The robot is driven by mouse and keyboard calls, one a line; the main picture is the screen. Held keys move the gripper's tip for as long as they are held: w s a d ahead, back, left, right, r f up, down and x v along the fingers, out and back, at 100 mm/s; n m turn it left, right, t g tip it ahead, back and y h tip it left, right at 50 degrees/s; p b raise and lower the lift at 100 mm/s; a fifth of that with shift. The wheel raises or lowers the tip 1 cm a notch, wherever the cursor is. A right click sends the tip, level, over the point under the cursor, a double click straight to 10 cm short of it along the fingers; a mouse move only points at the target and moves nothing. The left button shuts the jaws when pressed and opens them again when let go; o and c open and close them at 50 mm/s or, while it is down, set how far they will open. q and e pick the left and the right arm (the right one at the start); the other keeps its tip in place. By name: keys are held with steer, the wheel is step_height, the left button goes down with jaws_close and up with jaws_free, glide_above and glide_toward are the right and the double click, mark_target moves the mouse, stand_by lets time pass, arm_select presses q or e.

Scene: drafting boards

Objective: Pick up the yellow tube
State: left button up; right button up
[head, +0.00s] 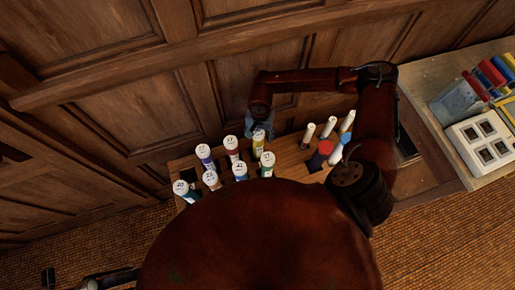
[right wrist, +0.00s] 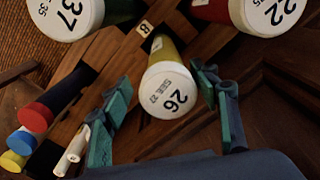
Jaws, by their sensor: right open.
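The yellow tube (head: 258,148) stands upright in the wooden rack, with a white cap. In the right wrist view its cap, marked 26, faces the camera, and its yellow body (right wrist: 164,48) shows behind the cap. My right gripper (head: 261,127) is over this tube at the rack's far side. In the right wrist view its two teal fingers (right wrist: 165,90) are open, one on each side of the cap, with visible gaps. My left gripper seems to show only as dark parts at the lower left of the head view, too little to judge its jaws.
Other white-capped tubes (head: 231,143) stand close by in the rack (head: 290,155). In the right wrist view, caps marked 37 (right wrist: 68,14) and 22 (right wrist: 266,10) flank the yellow tube. Panelled wood (head: 240,80) rises behind. A white tray (head: 480,140) lies on the right-hand board.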

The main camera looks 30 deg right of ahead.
mark_target(258, 149)
steer(key=f, duration=0.6)
steer(key=shift+w+a+f, duration=0.15)
steer(key=shift+w+a, duration=0.1)
steer(key=shift+a, duration=0.05)
jaws_close()
stand_by(0.4)
